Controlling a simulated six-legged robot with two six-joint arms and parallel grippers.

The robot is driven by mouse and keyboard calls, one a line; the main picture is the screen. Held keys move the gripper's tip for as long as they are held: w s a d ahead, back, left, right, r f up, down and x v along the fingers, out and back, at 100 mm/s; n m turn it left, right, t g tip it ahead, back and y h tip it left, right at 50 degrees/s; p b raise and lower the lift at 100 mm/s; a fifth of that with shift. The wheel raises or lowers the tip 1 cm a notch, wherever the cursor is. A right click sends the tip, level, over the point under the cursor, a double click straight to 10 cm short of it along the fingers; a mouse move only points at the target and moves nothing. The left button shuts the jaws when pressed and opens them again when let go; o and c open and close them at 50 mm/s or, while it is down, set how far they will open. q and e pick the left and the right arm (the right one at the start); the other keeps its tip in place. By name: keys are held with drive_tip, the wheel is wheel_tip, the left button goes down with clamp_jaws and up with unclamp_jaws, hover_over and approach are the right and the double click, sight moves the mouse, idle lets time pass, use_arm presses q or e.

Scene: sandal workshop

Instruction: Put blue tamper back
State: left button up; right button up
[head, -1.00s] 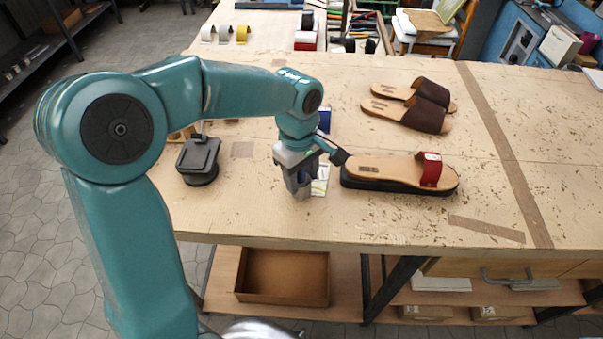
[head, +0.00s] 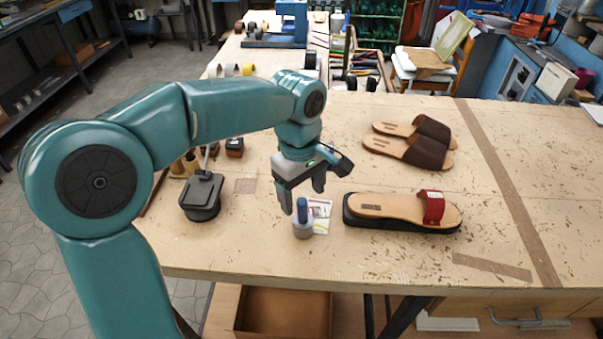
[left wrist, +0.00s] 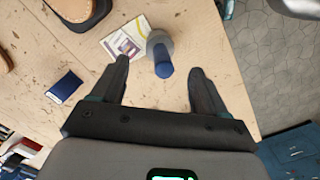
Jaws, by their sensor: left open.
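The blue tamper (head: 302,218), with a blue handle and a grey metal base, stands upright on the workbench near its front edge. It also shows in the left wrist view (left wrist: 162,62), between and beyond the fingertips. My left gripper (head: 301,198) is open just above and behind the tamper, with nothing held. In the left wrist view its two fingers (left wrist: 159,68) are spread wide on either side of the handle. My right gripper is in neither view.
A printed card (head: 320,212) lies beside the tamper. A red-strapped sandal (head: 385,208) is close on the right, with brown sandals (head: 410,150) behind. A black stand (head: 201,195) is on the left. A small blue box (left wrist: 64,86) shows in the left wrist view.

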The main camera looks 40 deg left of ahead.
use_arm(q)
wheel_tip(320, 180, up, 6)
drive_tip(key=shift+a+f, duration=0.15)
drive_tip(key=shift+f, duration=0.1)
drive_tip(key=shift+f, duration=0.1)
idle(0.4)
